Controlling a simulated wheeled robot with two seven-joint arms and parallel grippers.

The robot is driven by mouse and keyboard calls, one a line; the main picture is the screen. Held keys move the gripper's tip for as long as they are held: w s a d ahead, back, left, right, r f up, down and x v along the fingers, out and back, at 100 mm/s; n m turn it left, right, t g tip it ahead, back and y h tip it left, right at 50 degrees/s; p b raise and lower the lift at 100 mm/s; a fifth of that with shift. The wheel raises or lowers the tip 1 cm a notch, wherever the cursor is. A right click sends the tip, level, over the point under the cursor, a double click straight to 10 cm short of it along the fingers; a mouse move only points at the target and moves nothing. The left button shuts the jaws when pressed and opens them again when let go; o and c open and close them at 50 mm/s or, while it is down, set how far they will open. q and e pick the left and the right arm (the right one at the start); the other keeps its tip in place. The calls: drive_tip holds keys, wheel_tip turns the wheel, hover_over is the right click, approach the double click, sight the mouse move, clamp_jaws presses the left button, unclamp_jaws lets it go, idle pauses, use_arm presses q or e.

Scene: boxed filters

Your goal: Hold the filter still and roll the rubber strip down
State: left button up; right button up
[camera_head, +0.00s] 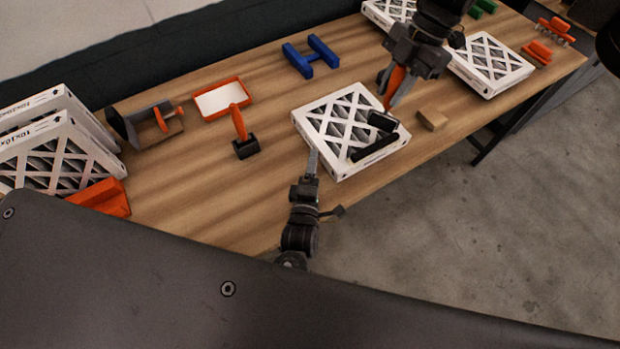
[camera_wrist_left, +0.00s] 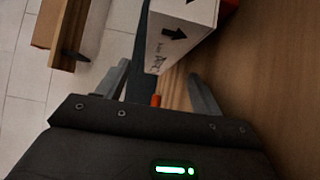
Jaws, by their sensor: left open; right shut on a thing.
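The white-framed filter (camera_head: 322,143) with a lattice face lies flat near the table's front edge. A black rubber strip (camera_head: 372,151) lies along its near right side. My right gripper (camera_head: 395,91) is shut on the orange handle of a roller (camera_head: 381,122), whose black head is over the filter beside the strip; whether it touches is unclear. My left gripper (camera_head: 312,166) is open at the filter's left front side. In the left wrist view, the filter's corner (camera_wrist_left: 176,42) with a printed arrow shows ahead, between the open fingers (camera_wrist_left: 160,92); contact is not clear.
A wooden block (camera_head: 432,119) sits right of the filter. Upright filters (camera_head: 62,122) fill the far left.

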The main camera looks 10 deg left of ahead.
sight(317, 144)
use_arm(q)
drive_tip(key=w, duration=0.5)
drive_tip(key=w+a, duration=0.1)
drive_tip(key=w, duration=0.2)
drive_tip(key=shift+s, duration=0.1)
drive_tip(key=c, duration=1.1)
